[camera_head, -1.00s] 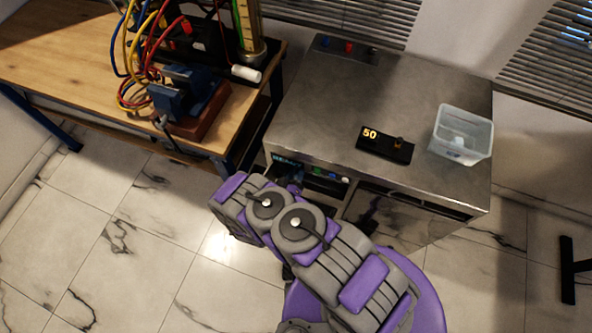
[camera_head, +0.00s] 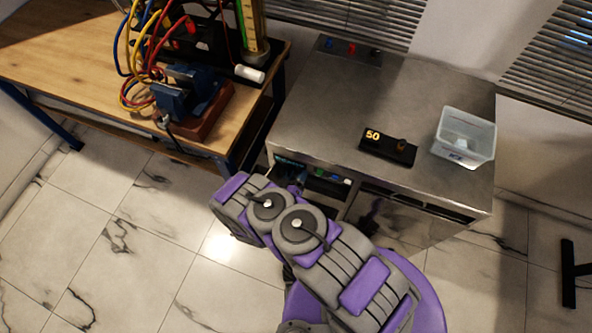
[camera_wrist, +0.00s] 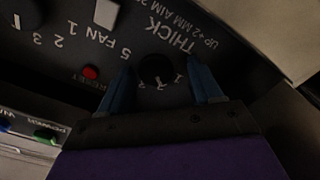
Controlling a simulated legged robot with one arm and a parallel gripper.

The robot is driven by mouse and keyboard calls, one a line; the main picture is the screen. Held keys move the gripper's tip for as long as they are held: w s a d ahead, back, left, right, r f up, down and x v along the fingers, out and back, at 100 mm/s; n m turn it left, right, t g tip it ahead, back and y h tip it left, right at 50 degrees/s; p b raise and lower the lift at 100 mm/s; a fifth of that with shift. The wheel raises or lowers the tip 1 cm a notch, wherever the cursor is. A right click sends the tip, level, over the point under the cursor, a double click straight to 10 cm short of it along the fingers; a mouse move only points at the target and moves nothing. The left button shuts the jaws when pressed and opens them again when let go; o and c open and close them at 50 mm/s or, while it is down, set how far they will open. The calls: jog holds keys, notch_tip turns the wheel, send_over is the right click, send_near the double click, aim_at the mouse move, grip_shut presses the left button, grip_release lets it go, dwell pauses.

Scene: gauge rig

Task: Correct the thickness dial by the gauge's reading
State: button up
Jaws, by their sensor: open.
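The thickness dial (camera_wrist: 157,68) is a round black knob on a dark panel, seen upside down in the wrist view beside the white lettering "THICK" and "UP +2 MM AIM". My gripper (camera_wrist: 160,80) is open, with one blue finger on each side of the knob. I cannot tell whether the fingers touch it. Part of the scale around the knob is hidden, and its setting is not clear. In the head view, my arm hides the gripper and dial. A black box (camera_head: 388,146) on the steel cabinet shows "50" in yellow. A tall yellow-green column (camera_head: 248,25) stands on the wooden bench.
Another knob (camera_wrist: 22,12), a white switch (camera_wrist: 107,12) and a red reset button (camera_wrist: 90,72) are near the gripper. The steel cabinet (camera_head: 320,115) carries a clear bin (camera_head: 466,135). A blue vise (camera_head: 190,92) and cables are on the wooden bench (camera_head: 60,50).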

jog(key=v, duration=1.7)
jog(key=shift+s+p, duration=0.2)
jog(key=shift+p, duration=0.15)
jog(key=shift+a, duration=0.15)
jog(key=shift+c, duration=0.2)
